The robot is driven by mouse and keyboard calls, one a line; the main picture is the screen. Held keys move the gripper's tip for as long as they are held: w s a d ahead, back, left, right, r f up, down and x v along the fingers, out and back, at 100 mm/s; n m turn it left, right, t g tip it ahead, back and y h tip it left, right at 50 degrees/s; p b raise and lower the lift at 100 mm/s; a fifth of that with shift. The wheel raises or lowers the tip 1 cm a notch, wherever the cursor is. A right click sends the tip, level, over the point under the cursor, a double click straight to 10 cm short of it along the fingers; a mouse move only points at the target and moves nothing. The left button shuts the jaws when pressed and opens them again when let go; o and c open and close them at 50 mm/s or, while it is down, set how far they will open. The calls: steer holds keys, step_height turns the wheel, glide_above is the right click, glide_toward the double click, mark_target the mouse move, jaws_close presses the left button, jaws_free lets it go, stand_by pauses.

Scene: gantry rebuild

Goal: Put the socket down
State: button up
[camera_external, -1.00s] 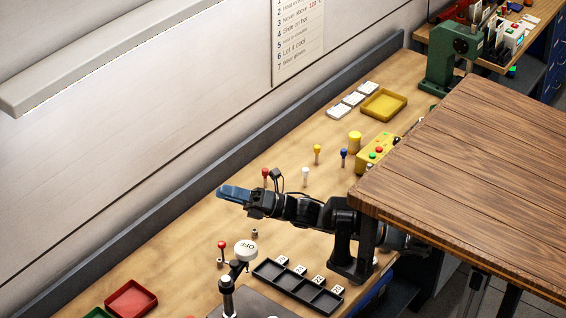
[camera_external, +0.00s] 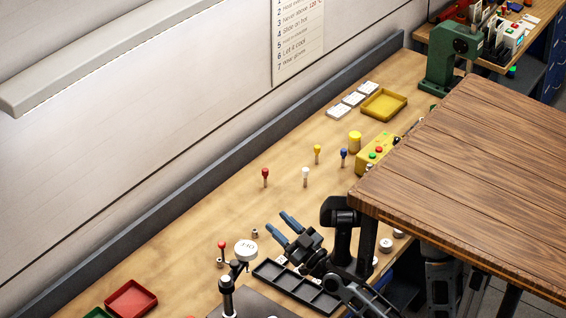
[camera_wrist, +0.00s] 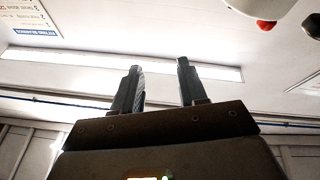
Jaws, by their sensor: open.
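My gripper (camera_external: 277,222) is open, with its two blue-grey fingers spread apart over the bench near the black tray. In the wrist view my gripper (camera_wrist: 159,66) has nothing between its fingers, and they point up toward the wall and ceiling. A small dark metallic piece, which looks like the socket (camera_external: 254,233), stands on the bench just left of my fingertips, apart from them. The black compartment tray (camera_external: 262,275) lies below my gripper, partly hidden by my arm; I cannot make out any socket in it.
A wooden tabletop (camera_external: 470,180) overhangs at right. The bench's middle is clear.

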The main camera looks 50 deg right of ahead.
steer(key=s+d+f+g, duration=0.2)
steer(key=s+f, duration=0.3)
steer(key=s, duration=0.3)
steer(key=s+d+f+m+g, duration=0.1)
steer(key=s+d+f+g, duration=0.2)
steer(key=s, duration=0.5)
steer(key=s+d+f+m+g+y, duration=0.1)
steer(key=s+d+f+g, duration=0.1)
steer(key=s+d+f, duration=0.3)
steer(key=s+f, duration=0.1)
steer(key=s, duration=0.3)
steer(key=shift+d+f, duration=0.2)
steer(key=shift+f, duration=0.15)
